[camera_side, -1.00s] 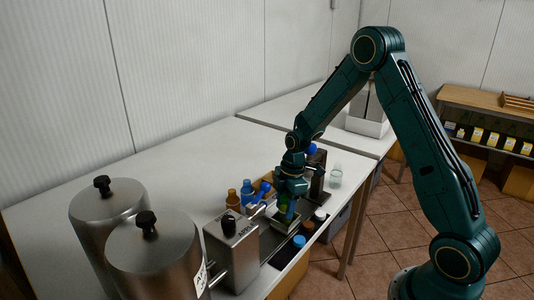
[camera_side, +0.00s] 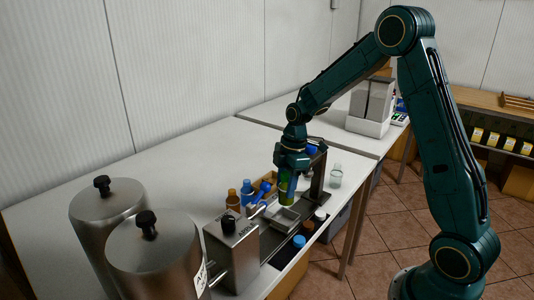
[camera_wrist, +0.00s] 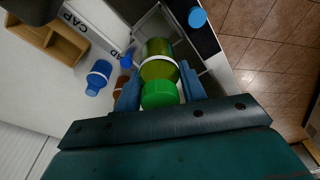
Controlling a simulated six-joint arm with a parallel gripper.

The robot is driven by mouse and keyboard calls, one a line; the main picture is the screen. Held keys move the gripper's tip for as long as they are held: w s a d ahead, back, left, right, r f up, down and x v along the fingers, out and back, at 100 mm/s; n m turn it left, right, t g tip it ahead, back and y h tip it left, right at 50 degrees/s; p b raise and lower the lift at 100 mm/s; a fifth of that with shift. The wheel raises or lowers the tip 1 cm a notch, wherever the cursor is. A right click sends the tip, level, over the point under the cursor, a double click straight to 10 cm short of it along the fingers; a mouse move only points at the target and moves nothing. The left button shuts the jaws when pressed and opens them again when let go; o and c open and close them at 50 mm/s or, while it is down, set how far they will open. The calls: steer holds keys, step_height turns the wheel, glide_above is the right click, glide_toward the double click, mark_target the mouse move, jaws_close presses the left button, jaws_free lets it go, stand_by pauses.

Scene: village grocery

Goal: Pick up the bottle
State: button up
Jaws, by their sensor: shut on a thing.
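A green-yellow bottle (camera_side: 286,187) hangs from my gripper (camera_side: 290,168), which is shut on its upper end. In the side view it is upright, above a shallow metal tray (camera_side: 285,221). In the wrist view the bottle (camera_wrist: 158,62) has a bright green cap (camera_wrist: 160,94), which sits between my gripper's blue fingers (camera_wrist: 160,92). The bottle's upper end is hidden by the gripper in the side view.
Blue-capped (camera_side: 247,189) and brown (camera_side: 233,200) bottles stand left of the tray. A steel box (camera_side: 232,246) and two large steel drums (camera_side: 152,262) stand in front. A clear jar (camera_side: 336,175) is at right.

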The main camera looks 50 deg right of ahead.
step_height(320, 180, up, 12)
steer(key=shift+r, duration=0.25)
stand_by(0.6)
steer(key=w+d+f+m+h, duration=0.2)
steer(key=w+d+f+m, duration=1.1)
steer(key=w+d+m, duration=0.4)
steer(key=m, duration=0.2)
steer(key=shift+f+m+t+h, duration=0.3)
steer(key=shift+f+m, duration=0.05)
steer(key=shift+m, duration=0.05)
steer(key=shift+f, duration=0.1)
steer(key=shift+f, duration=3.4)
steer(key=shift+f, duration=0.45)
